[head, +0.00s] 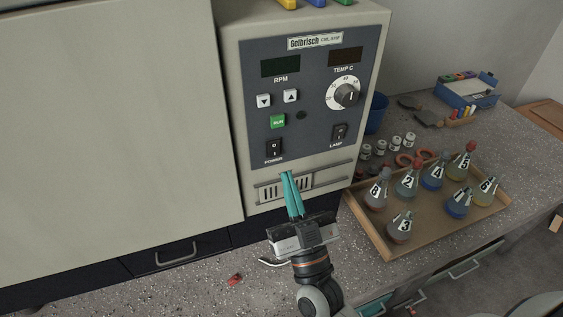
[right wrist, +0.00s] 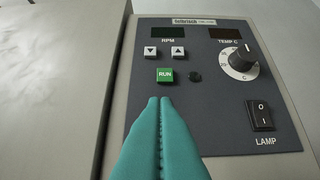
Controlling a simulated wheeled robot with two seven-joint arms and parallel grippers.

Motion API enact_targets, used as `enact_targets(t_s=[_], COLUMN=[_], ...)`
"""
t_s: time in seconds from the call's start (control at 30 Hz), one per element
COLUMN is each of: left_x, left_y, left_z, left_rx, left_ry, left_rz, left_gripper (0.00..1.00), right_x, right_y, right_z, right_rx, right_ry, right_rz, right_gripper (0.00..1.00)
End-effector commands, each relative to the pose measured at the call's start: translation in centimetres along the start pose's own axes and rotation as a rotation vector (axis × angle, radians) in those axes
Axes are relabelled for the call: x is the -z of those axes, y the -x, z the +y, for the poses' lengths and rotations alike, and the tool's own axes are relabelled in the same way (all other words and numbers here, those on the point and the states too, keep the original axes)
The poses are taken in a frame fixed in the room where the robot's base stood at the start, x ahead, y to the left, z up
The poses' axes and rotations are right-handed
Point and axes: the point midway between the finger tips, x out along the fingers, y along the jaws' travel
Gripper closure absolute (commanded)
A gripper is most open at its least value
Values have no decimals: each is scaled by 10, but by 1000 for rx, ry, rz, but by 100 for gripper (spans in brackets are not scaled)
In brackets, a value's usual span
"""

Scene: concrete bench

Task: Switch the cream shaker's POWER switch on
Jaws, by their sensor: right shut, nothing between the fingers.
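The cream shaker (head: 228,60) stands on the bench with a dark control panel. Its black POWER rocker switch (head: 274,148) is at the panel's lower left in the head view. In the right wrist view the POWER switch is hidden behind the fingers. My right gripper (head: 287,174) is shut and empty, its teal fingers pointing up at the panel just below and right of the POWER switch. The fingertips also show in the right wrist view (right wrist: 160,101), below the green RUN button (right wrist: 165,75). The RPM display (head: 280,66) is dark. My left gripper is not in view.
The LAMP switch (head: 339,132) and the temperature knob (head: 346,95) sit on the panel's right. A wooden tray (head: 378,246) with several numbered flasks stands on the bench to the right. A small red object (head: 234,280) lies on the bench in front.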

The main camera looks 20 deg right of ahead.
Motion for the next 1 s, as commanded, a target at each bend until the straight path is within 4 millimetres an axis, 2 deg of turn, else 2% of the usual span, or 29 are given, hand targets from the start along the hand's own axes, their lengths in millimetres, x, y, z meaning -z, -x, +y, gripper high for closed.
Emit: enact_targets(t_s=[0.03, 0.1, 0.3, 0.73, 0.83, 0.93, 1.0], left_x=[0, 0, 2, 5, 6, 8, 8], left_y=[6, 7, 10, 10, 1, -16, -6], left_z=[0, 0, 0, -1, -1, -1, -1], left_rx=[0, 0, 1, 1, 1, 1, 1], left_ry=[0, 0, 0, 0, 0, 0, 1], left_rz=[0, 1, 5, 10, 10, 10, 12], left_gripper=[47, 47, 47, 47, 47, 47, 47], right_x=[-1, 10, 25, 29, 34, 42, 34], right_y=[-12, -18, -30, -32, -32, -32, -36], right_z=[0, 0, 0, 0, 0, 0, 0], right_rx=[1, 0, 0, 0, 0, 1, 1], right_ry=[-1, 0, 0, 0, 1, 0, -1], right_rz=[-2, 0, 0, 0, -20, -69, -60], right_gripper=[100, 100, 100, 100, 100, 100, 100])
